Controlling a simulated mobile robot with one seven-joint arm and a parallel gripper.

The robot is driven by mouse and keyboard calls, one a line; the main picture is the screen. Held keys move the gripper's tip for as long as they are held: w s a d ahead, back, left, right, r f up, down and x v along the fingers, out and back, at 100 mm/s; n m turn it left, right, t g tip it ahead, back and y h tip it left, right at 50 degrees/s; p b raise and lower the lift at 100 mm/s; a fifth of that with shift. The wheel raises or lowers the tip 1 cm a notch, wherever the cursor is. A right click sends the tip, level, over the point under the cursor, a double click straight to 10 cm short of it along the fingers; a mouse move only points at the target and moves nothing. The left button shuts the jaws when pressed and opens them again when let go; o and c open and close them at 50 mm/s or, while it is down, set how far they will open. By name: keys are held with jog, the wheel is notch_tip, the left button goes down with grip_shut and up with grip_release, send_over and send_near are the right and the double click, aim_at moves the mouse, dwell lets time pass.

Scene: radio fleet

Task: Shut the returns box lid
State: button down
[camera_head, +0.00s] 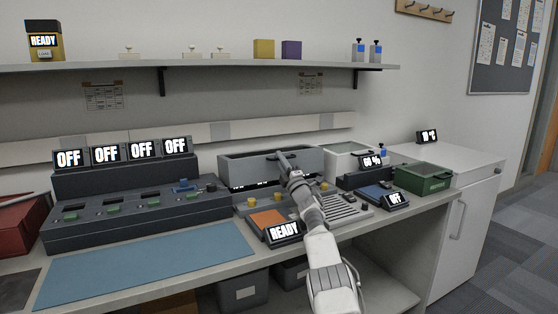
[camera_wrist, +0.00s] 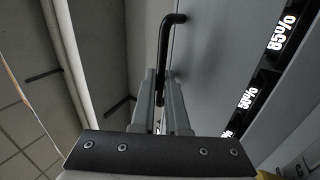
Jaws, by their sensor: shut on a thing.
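My gripper (camera_head: 284,159) reaches to the front of a long grey box (camera_head: 245,169) at the middle back of the bench. In the wrist view my gripper (camera_wrist: 164,82) is shut on a black bar handle (camera_wrist: 164,45) on a smooth grey panel (camera_wrist: 215,60). Lit percentage displays (camera_wrist: 286,30) show along the panel's edge. No readable label marks a returns box, so I cannot tell which box it is. A green box (camera_head: 423,180) with a small pale label stands at the right end of the bench.
A pale box (camera_head: 350,148) stands behind the "60 %" display (camera_head: 372,161). Left are a dark console (camera_head: 140,215) with OFF screens, a blue mat (camera_head: 150,265) and a red box (camera_head: 20,220). A shelf (camera_head: 210,67) runs above. My arm crosses the bench front near a READY screen (camera_head: 284,231).

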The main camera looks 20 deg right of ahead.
jog(key=shift+f, duration=0.2)
jog(key=c, duration=0.9)
grip_release()
jog(key=shift+c, duration=0.2)
jog(key=shift+f, duration=0.2)
jog(key=s+d+f, duration=0.1)
jog(key=s+d, duration=0.2)
jog(key=s, duration=1.3)
jog(key=shift+s+d, duration=0.15)
jog(key=shift+f, duration=0.1)
